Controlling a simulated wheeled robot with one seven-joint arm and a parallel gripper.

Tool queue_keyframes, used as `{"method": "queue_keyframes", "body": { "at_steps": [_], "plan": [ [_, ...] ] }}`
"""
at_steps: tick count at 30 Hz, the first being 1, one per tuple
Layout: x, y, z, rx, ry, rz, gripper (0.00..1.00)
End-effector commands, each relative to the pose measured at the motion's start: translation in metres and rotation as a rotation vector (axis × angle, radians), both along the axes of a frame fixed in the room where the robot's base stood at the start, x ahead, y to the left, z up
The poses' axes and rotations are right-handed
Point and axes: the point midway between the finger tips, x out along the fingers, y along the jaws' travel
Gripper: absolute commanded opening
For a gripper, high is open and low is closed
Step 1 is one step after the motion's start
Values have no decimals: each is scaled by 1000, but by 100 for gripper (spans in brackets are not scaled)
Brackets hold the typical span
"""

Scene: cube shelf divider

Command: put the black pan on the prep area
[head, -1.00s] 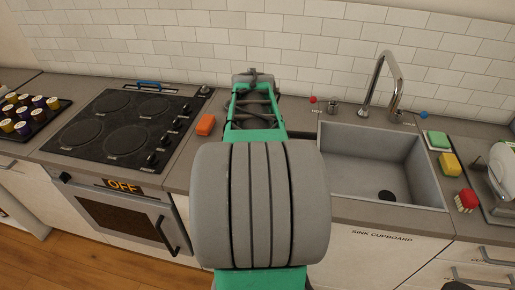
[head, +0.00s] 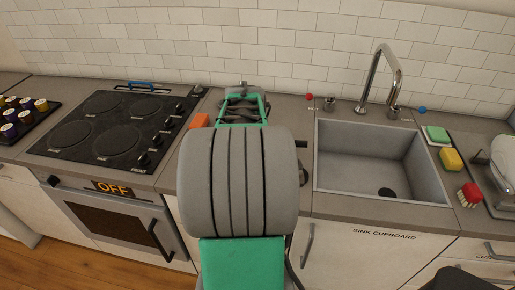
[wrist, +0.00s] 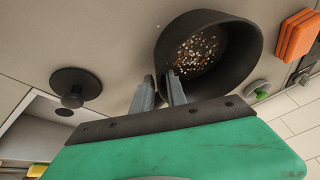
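The black pan (wrist: 246,52) is in the wrist view, a round, deep vessel with speckled bits inside. In the head view it is hidden behind my arm. My gripper (wrist: 159,82) is at the pan's near left side, with one finger outside the wall and the other overlapping the rim. The fingers are a small way apart. I cannot tell whether they press on the pan or stand clear of it. Whether the pan rests on the counter (head: 290,112) is also unclear. No prep area marking is readable.
A black disc with a knob (wrist: 75,88) lies between pan and sink. The stove (head: 105,130) is left, its oven marked OFF. The sink (head: 380,165) with a tall tap (head: 388,75) is right. An orange block (head: 199,120) is close to the pan.

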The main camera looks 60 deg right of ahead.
Motion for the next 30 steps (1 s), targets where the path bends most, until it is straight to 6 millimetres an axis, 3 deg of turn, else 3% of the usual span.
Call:
{"method": "queue_keyframes", "body": {
  "at_steps": [3,14,24,30],
  "plan": [
    [0,0,0,0,0,1,28],
    [0,3,11,-3,-2,3,28],
    [-11,34,86,-4,-3,4,28],
    [-16,45,111,-1,-2,2,28]
  ]
}}
